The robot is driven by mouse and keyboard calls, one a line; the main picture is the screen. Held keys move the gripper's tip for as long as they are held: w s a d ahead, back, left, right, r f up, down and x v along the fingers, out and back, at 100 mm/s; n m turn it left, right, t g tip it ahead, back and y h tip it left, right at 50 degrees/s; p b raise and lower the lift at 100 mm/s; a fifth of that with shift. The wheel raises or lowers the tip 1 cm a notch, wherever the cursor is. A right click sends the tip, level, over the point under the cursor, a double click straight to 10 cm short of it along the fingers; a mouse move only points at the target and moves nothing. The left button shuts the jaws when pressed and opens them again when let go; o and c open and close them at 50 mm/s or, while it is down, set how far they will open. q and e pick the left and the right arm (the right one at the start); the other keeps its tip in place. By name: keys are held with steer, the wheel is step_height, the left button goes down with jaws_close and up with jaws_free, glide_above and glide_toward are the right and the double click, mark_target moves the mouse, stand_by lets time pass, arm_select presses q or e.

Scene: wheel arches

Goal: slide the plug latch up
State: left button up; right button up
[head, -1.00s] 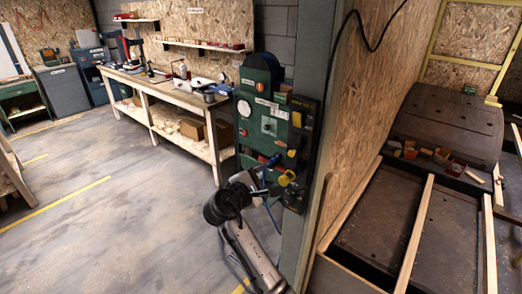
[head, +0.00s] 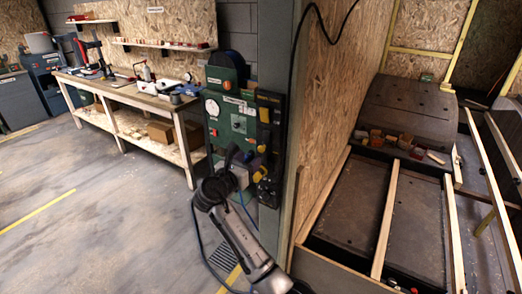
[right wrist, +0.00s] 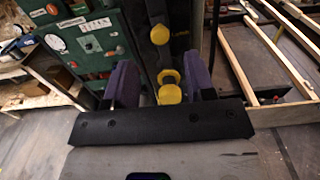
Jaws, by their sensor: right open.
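A black panel (head: 269,112) with yellow parts is mounted beside a green control board (head: 222,105) on a post. In the right wrist view, the black strip carries a yellow knob (right wrist: 160,35) at the top and a yellow ring-shaped part (right wrist: 168,77) with another yellow piece (right wrist: 170,94) below it. I cannot tell which part is the plug latch. My right gripper (head: 243,163) is in front of the panel's lower part. Its two purple-padded fingers (right wrist: 160,82) are open, with the lower yellow parts showing between them; contact is unclear. My left gripper is not in view.
A workbench (head: 125,95) with tools stands along the back wall at left. A chipboard wall (head: 330,100) rises right of the panel. Dark bays with wooden rails (head: 388,220) lie at right. The floor at left is clear.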

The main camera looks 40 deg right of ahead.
mark_target(260, 149)
steer(key=x, duration=0.7)
steer(key=shift+w+d+b, duration=0.15)
steer(key=shift+d+b, duration=0.2)
steer(key=shift+b, duration=0.05)
steer(key=shift+c, duration=0.3)
jaws_close()
